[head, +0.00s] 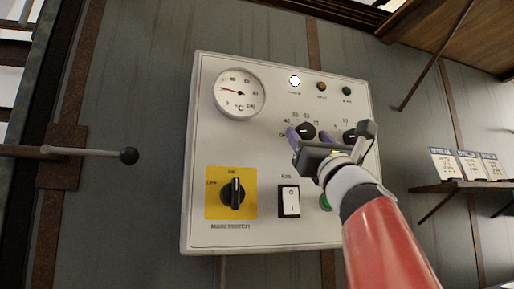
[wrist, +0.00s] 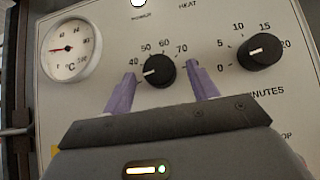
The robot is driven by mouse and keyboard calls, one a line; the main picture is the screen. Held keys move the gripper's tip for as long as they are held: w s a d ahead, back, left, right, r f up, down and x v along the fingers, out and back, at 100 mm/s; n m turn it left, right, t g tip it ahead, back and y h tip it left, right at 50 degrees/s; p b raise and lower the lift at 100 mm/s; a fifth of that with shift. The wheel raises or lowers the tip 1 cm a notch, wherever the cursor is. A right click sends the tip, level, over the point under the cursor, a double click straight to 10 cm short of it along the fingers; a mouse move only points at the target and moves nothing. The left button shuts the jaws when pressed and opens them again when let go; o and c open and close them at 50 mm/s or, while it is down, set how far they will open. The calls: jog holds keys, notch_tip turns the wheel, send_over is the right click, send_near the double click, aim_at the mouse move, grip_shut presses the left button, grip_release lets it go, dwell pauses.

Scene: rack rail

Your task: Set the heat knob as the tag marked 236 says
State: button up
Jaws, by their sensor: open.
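The black heat knob (wrist: 159,71) has a scale reading 40, 50, 60 and 70 around it. Its white mark points left, near or just below 40. In the head view the knob (head: 307,131) is partly behind my gripper (head: 299,135). In the wrist view my gripper (wrist: 161,73) is open, with one purple finger at each side of the knob and visible gaps between. Three white cards, a left (head: 447,164), a middle (head: 470,166) and a right one (head: 491,167), stand on a shelf; their print is too small to read.
The panel (head: 270,220) also carries a round dial (head: 239,93), a minutes knob (wrist: 260,51) close right of the heat knob, a main switch (head: 233,193) on yellow, a rocker switch (head: 289,201) and a green button (head: 326,202). A lever (head: 95,153) sticks out at left.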

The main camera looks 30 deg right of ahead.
jog(key=c, duration=1)
